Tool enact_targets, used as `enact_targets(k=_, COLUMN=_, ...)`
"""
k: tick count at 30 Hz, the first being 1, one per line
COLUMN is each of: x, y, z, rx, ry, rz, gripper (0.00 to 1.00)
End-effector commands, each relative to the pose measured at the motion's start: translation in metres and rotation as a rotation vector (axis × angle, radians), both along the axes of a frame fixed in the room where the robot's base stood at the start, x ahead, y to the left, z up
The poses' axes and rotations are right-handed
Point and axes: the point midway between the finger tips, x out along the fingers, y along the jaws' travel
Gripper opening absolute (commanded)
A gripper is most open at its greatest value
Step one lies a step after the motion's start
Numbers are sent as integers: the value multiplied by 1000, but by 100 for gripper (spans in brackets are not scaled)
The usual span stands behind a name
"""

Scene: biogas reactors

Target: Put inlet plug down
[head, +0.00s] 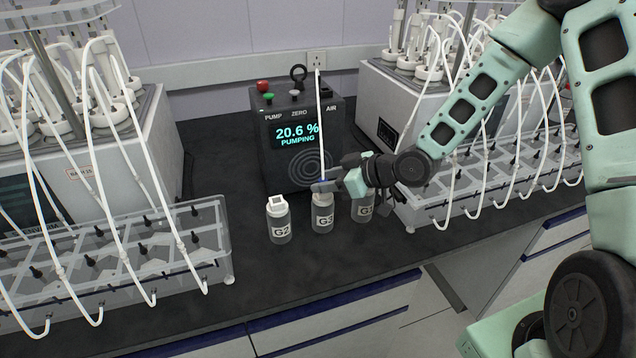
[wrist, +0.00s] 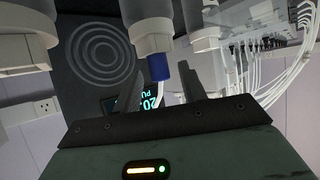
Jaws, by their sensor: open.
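The inlet plug is a small blue piece (wrist: 160,68) in the wrist view. It sits against the cap of the middle bottle, between my spread fingers. In the head view a bit of blue (head: 322,181) shows above bottle G3 (head: 322,226), at the lower end of a white tube (head: 319,120). My gripper (head: 328,186) reaches in from the right at the top of G3. In the wrist view my gripper (wrist: 160,92) is open, one finger on each side of the plug. How firmly the plug is seated is hidden.
Bottle G2 (head: 279,222) stands left of G3, and another bottle (head: 362,210) stands close on the right, partly behind my gripper. The pump box (head: 300,150) behind reads 20.6 %, PUMPING. Clear racks with looping tubes stand left (head: 110,250) and right (head: 500,175). The front bench is clear.

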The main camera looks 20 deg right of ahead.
Motion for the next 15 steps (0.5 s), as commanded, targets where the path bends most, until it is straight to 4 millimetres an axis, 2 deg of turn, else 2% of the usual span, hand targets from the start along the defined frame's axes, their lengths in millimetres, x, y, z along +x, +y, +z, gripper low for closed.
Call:
enact_targets(k=7, x=-33, y=-35, z=26, rx=-2, ry=-2, rz=-4, gripper=41)
enact_targets(k=15, x=-53, y=-53, z=41, rx=-1, ry=0, rz=0, gripper=41)
